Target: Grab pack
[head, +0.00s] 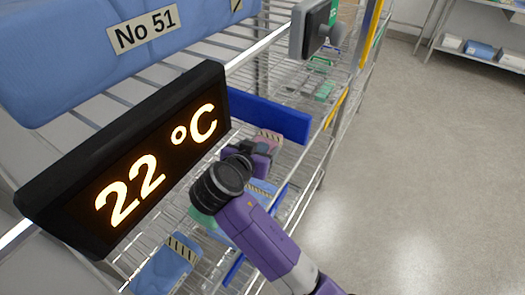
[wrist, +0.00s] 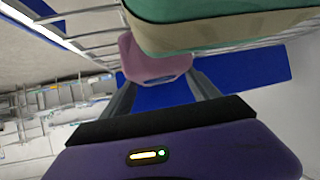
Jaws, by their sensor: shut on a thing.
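A pink pack (head: 270,136) with a striped label shows on the wire shelf just beyond my gripper (head: 262,148) in the head view. In the wrist view the pink pack (wrist: 155,66) lies between the two fingertips of my gripper (wrist: 158,82), which is shut on it. A green and beige pack (wrist: 220,28) is close above it in the wrist view and covers part of it. My wrist hides the fingers in the head view.
A blue divider (head: 270,117) stands behind the pink pack. Blue packs (head: 165,268) lie on the shelf nearer. A black 22 °C display (head: 130,160) and a grey device (head: 312,28) sit at the shelf front. Open floor (head: 420,180) is on the right.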

